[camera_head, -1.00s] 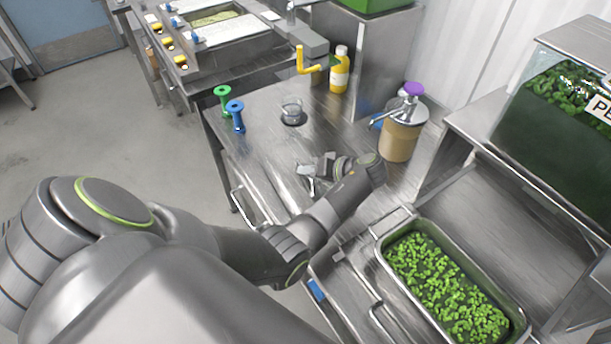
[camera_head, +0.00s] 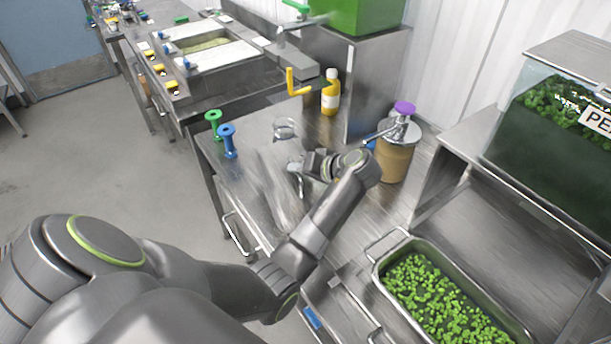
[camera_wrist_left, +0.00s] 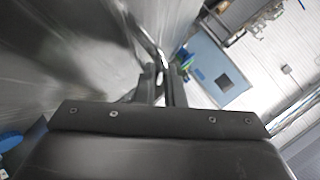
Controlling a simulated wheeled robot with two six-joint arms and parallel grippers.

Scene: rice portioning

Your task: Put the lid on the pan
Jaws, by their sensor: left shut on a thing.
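The steel pan (camera_head: 382,285) of green peas sits at the lower right of the head view, uncovered and cut off by the bottom edge. My left gripper (camera_head: 298,166) is over the steel table, up and left of the pan. In the wrist view the left gripper (camera_wrist_left: 163,88) is shut on a thin curved metal handle (camera_wrist_left: 150,42). A broad blurred metal surface fills the left of that view. I cannot tell whether it is the lid or the tabletop. My right gripper is not in view.
On the steel table (camera_head: 262,170) stand a green spool-like item (camera_head: 213,122), a blue one (camera_head: 228,142), a clear cup (camera_head: 285,128), a yellow bottle (camera_head: 330,95) and a purple-topped pump jar (camera_head: 396,150). A tank of greens (camera_head: 560,150) stands at the right.

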